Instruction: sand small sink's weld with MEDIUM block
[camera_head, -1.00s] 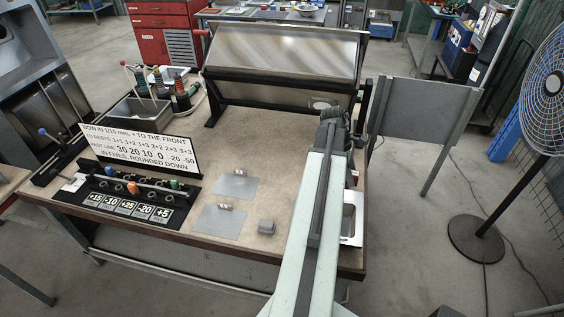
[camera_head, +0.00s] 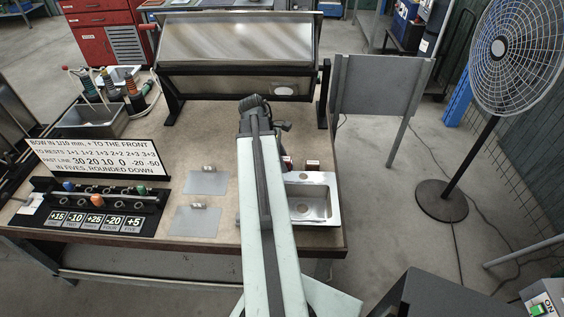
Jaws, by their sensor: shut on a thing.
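A steel sink (camera_head: 326,205) with one bowl lies at the table's front right, just right of my arm. A small dark red block (camera_head: 312,165) stands behind its back rim. Another small reddish thing (camera_head: 287,163) shows beside my arm. My gripper (camera_head: 256,104) is at the far end of my arm, over the back middle of the table, seen from behind. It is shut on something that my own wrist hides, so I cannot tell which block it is. The weld cannot be made out.
A sign (camera_head: 95,158) stands at the left behind a rack (camera_head: 100,200) of coloured pegs with numbered labels. Two thin grey plates (camera_head: 207,184) lie left of my arm. A tilted steel panel (camera_head: 238,42) stands at the back. A fan (camera_head: 515,50) stands off the table to the right.

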